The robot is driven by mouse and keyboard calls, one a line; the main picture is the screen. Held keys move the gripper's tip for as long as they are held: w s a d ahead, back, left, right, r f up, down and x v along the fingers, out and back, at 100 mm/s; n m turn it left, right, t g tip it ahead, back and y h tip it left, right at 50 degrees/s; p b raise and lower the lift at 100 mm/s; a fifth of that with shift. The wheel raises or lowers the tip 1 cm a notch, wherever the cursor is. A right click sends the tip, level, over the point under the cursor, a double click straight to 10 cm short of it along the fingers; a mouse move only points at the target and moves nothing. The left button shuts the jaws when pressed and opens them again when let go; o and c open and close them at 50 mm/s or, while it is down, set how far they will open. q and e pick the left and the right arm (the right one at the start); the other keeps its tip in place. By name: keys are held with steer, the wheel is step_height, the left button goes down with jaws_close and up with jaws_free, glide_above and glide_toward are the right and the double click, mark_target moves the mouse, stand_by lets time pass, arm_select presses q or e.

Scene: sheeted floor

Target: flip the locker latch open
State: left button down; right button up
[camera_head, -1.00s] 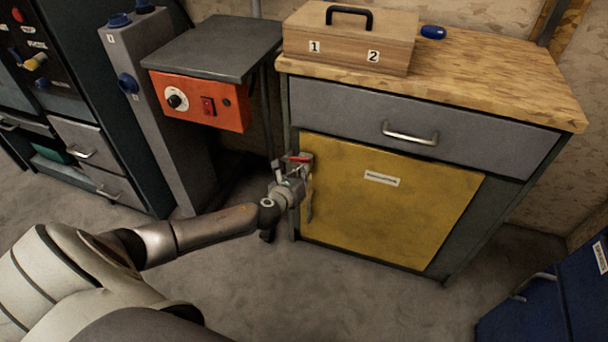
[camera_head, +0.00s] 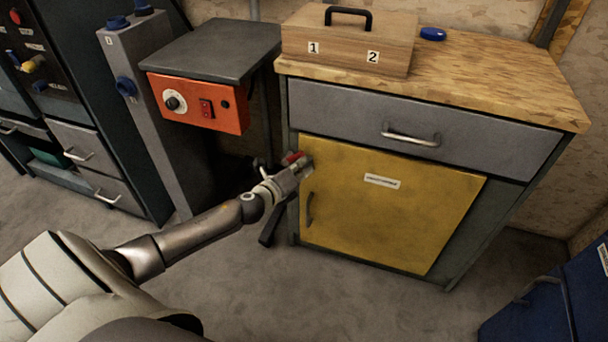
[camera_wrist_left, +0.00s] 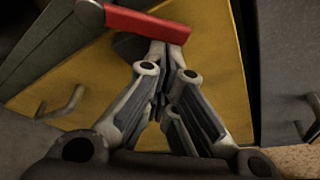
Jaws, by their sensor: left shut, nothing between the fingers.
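The yellow locker door (camera_head: 385,215) is in the middle of the head view and looks closed. The red latch (camera_head: 292,157) is at its upper left corner. In the left wrist view the red latch (camera_wrist_left: 145,22) crosses the top of the picture, over the yellow door (camera_wrist_left: 85,75). My left gripper (camera_head: 303,165) is at the latch. In the wrist view the left gripper's fingers (camera_wrist_left: 160,55) are together and empty, with their tips just below the red bar. I cannot tell whether they touch it. My right gripper is not in view.
The door handle (camera_head: 310,208) is just below my left gripper. A grey drawer (camera_head: 340,112) is above the door, under a wooden top (camera_head: 500,85) with a wooden box (camera_head: 345,55). An orange control box (camera_head: 228,108) stands to the left. A blue cabinet (camera_head: 550,310) is at lower right.

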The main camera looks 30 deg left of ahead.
mark_target(302, 155)
arm_select(q)
steer(key=shift+s+a+r+n+t+h+b, duration=0.15)
steer(key=shift+a+r+n+t+b, duration=0.1)
steer(key=shift+r+n, duration=0.25)
steer(key=shift+w+a+r+n+t+h+b, duration=0.15)
steer(key=shift+a+r+n+b, duration=0.1)
steer(key=shift+n, duration=0.45)
steer(key=shift+s+a+r+n+t+h+b, duration=0.2)
steer(key=shift+a+r+n+t+h+b, duration=0.25)
steer(key=shift+n, duration=0.65)
steer(key=shift+s+a+r+n+t, duration=0.2)
steer(key=shift+a+r+n+t, duration=0.4)
steer(key=shift+n, duration=0.8)
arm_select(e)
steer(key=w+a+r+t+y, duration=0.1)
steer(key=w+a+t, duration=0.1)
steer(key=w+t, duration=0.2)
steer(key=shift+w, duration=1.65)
arm_select(q)
steer(key=shift+a+r, duration=0.1)
steer(key=shift+a, duration=0.1)
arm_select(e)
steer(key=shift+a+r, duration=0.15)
arm_select(q)
steer(key=shift+d, duration=0.1)
